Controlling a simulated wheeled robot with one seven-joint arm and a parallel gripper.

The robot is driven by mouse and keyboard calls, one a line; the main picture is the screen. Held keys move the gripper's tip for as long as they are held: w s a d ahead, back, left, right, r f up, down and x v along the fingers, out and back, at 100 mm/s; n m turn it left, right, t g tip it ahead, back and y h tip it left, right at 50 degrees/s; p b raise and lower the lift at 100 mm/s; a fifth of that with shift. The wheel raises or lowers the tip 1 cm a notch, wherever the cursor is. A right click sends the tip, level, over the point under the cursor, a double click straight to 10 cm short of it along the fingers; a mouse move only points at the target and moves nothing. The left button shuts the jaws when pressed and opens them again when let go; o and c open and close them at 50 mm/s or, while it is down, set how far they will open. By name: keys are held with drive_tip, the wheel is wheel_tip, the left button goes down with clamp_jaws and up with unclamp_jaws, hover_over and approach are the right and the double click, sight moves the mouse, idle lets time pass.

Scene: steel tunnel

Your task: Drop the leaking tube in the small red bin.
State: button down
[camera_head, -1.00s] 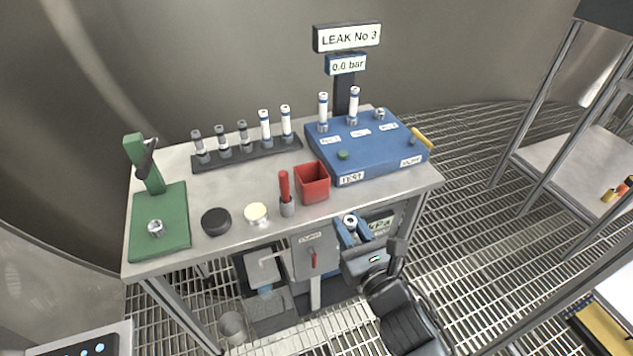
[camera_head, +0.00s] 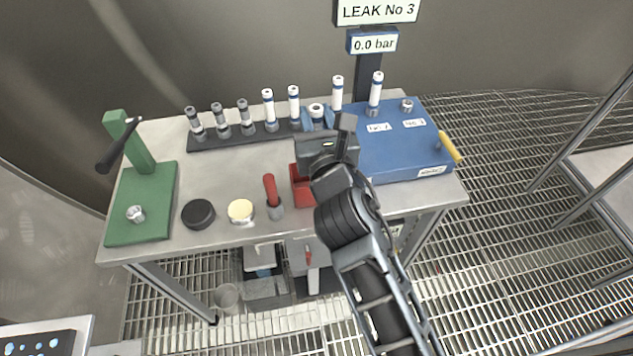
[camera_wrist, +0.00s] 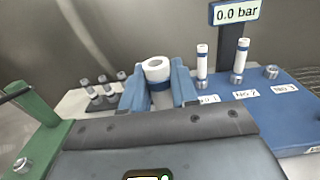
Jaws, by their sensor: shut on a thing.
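My gripper (camera_head: 317,119) is shut on a white tube (camera_head: 316,108) with a blue band. The tube stands upright between the two blue fingers, and shows plainly in the wrist view (camera_wrist: 158,70). The bin does not show in the wrist view. The sign (camera_head: 377,11) reads LEAK No 3, and socket No 3 (camera_head: 407,105) is empty.
White tubes stand in the block's other two sockets (camera_head: 375,95). A dark rack (camera_head: 240,137) with several tubes lies behind. The bench middle is clear.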

drive_tip(key=shift+f+b, duration=2.75)
drive_tip(key=shift+b, duration=0.35)
drive_tip(key=c, duration=0.8)
unclamp_jaws()
drive_tip(key=v, duration=0.7)
drive_tip(key=shift+s+d+r, duration=0.1)
drive_tip(key=shift+s+d, duration=0.05)
drive_tip(key=shift+s, duration=0.25)
